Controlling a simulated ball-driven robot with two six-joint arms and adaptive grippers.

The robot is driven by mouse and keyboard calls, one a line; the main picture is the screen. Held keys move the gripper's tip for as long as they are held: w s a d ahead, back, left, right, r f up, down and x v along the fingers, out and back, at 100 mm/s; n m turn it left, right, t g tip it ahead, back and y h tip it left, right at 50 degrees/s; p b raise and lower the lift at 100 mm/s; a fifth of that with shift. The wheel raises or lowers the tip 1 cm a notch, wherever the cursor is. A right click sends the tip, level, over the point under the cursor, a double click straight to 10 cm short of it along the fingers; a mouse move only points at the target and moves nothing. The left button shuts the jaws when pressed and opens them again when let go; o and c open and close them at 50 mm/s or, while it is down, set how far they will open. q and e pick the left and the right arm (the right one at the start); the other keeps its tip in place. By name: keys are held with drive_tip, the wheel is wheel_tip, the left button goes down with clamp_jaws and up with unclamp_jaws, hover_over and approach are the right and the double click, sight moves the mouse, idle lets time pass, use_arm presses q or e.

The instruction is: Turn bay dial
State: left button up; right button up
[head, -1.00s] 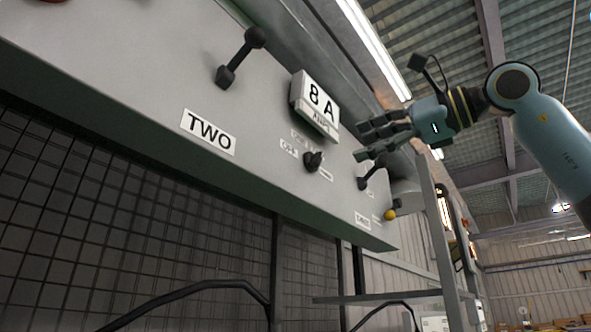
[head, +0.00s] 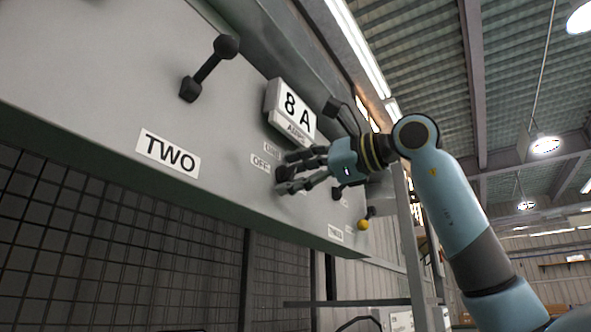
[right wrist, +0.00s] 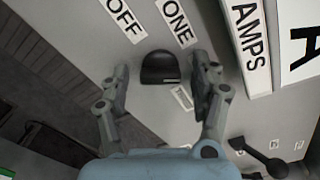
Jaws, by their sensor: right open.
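The bay dial (right wrist: 160,68) is a black knob on the grey panel, seen in the right wrist view below the labels OFF (right wrist: 124,18) and ONE (right wrist: 178,20). A pale mark shows on the edge of the knob nearest my palm. My right gripper (right wrist: 160,63) is open, with one finger on each side of the dial; whether either touches it I cannot tell. In the head view my right gripper (head: 281,172) is at the panel and its fingers partly hide the dial. My left gripper is not in view.
An "8 A" AMPS sign (head: 291,108) projects from the panel just above the gripper. A black lever (head: 209,68) is up left, above the TWO label (head: 168,153). A yellow-tipped knob (head: 363,224) lies lower right. A metal post (head: 411,245) stands right of the panel.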

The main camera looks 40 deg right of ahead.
drive_tip(key=shift+s, duration=0.1)
drive_tip(key=shift+c, duration=1.8)
drive_tip(key=c, duration=0.8)
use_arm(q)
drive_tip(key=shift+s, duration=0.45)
use_arm(e)
drive_tip(key=shift+m, duration=0.3)
drive_tip(key=m, duration=0.4)
drive_tip(key=shift+m, duration=0.3)
drive_tip(key=m, duration=0.6)
drive_tip(key=shift+m, duration=0.3)
